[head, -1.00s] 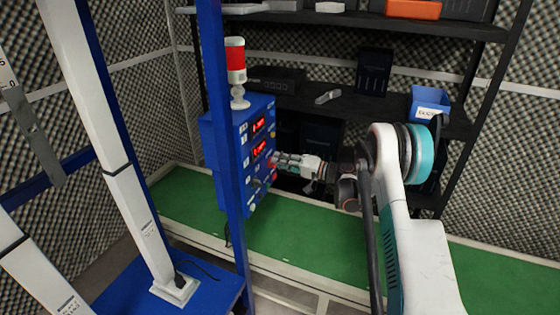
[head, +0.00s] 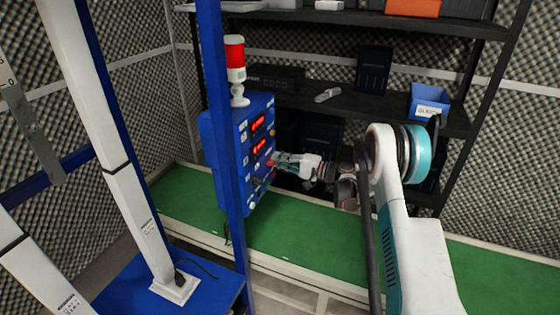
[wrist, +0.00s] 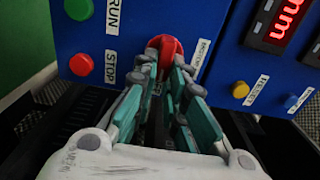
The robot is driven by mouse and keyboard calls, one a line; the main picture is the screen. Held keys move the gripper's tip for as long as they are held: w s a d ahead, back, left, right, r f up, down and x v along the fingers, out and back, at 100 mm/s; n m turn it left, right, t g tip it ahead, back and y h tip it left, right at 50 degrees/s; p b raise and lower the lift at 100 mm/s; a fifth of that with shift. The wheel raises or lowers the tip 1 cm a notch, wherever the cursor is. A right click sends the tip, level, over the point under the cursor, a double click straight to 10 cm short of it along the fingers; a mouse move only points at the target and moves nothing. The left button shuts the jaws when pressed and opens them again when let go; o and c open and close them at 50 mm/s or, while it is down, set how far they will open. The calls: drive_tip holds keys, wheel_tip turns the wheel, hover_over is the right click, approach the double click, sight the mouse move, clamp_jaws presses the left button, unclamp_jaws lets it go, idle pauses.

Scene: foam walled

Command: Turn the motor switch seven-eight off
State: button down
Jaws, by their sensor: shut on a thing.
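A red rotary knob (wrist: 166,45) on the blue control box (wrist: 220,68) sits beside a label (wrist: 200,56) that seems to read MOTOR; the rest of the label is too small to read. My gripper (wrist: 162,62) is shut on this red knob, its fingertips on either side of it. The fingers hide the knob's lower part, and its pointer position cannot be told. In the head view my gripper (head: 275,162) reaches the front of the box (head: 232,130) from the right.
A green button (wrist: 80,9) and a red button (wrist: 80,64) lie left of the knob, by RUN and STOP labels. A yellow button (wrist: 240,89) and a blue button (wrist: 290,102) lie right. A blue post (head: 222,130) stands before the box; a red-topped lamp (head: 235,60) stands on it.

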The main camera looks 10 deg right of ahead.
drive_tip(key=c, duration=1.6)
unclamp_jaws()
drive_tip(key=shift+c, duration=0.2)
drive_tip(key=v, duration=1.2)
